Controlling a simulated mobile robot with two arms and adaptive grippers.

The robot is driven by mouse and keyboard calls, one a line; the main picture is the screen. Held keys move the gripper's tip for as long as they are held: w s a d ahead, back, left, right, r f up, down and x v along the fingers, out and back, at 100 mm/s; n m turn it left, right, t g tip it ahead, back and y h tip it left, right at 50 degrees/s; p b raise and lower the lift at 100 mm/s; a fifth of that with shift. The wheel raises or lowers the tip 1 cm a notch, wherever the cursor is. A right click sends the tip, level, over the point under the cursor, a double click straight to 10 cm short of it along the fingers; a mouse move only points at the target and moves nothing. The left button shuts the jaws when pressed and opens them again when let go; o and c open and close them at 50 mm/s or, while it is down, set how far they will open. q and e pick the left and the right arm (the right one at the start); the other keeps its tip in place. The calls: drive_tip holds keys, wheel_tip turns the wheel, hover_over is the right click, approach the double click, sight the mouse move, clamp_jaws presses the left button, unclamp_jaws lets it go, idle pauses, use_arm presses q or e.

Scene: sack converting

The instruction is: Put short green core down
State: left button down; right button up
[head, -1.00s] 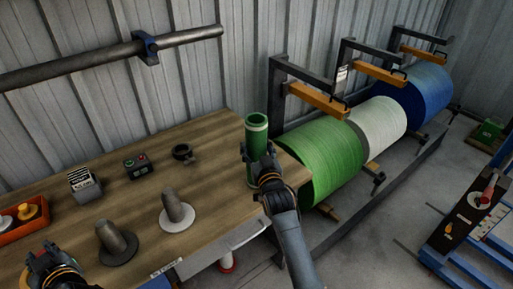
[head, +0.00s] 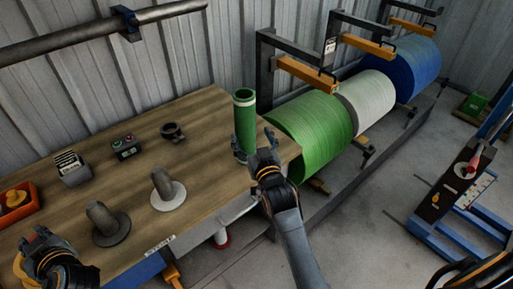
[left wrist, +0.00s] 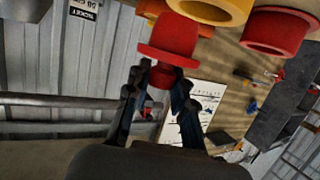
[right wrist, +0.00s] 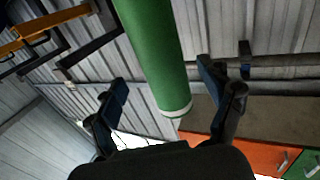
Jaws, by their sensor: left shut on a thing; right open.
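The short green core (head: 245,125), a green tube with a pale band near its top, stands upright on the workbench near its right end. My right gripper (head: 256,147) is open beside the core's lower part, which its fingers partly hide. In the right wrist view the core (right wrist: 155,50) shows just beyond and between the spread fingers (right wrist: 163,82), with its white-rimmed end towards them. My left gripper (head: 38,245) is low over the bench's left front. In the left wrist view its fingers (left wrist: 158,88) are shut on the stem of a red flanged plug (left wrist: 170,40).
Two grey pegs on round bases (head: 107,222) (head: 167,188) stand on the workbench (head: 205,130). Behind them are a button box (head: 125,147), a card holder (head: 71,167) and a black ring piece (head: 172,131). Large green, white and blue rolls (head: 315,130) lie right of the bench.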

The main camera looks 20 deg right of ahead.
drive_tip(key=s, duration=0.5)
drive_tip(key=s+a+f+n+g+y, duration=0.1)
drive_tip(key=s+f+g, duration=0.3)
drive_tip(key=f, duration=0.9)
drive_tip(key=s+a+f+n+g+y, duration=0.15)
drive_tip(key=s+f, duration=0.45)
drive_tip(key=f, duration=0.7)
drive_tip(key=s+a+f+g, duration=0.1)
drive_tip(key=s+f+g, duration=0.35)
drive_tip(key=f, duration=0.85)
drive_tip(key=s+d+f+g, duration=0.2)
drive_tip(key=s+f, duration=0.4)
drive_tip(key=s, duration=0.5)
drive_tip(key=s+d+f+g+h, duration=0.1)
drive_tip(key=s+f, duration=0.5)
drive_tip(key=s, duration=0.6)
drive_tip(key=s+d+f+g, duration=0.4)
drive_tip(key=s+f, duration=0.3)
drive_tip(key=s, duration=0.4)
drive_tip(key=shift+s+d, duration=0.15)
drive_tip(key=shift+d, duration=0.1)
drive_tip(key=shift+n+h, duration=0.25)
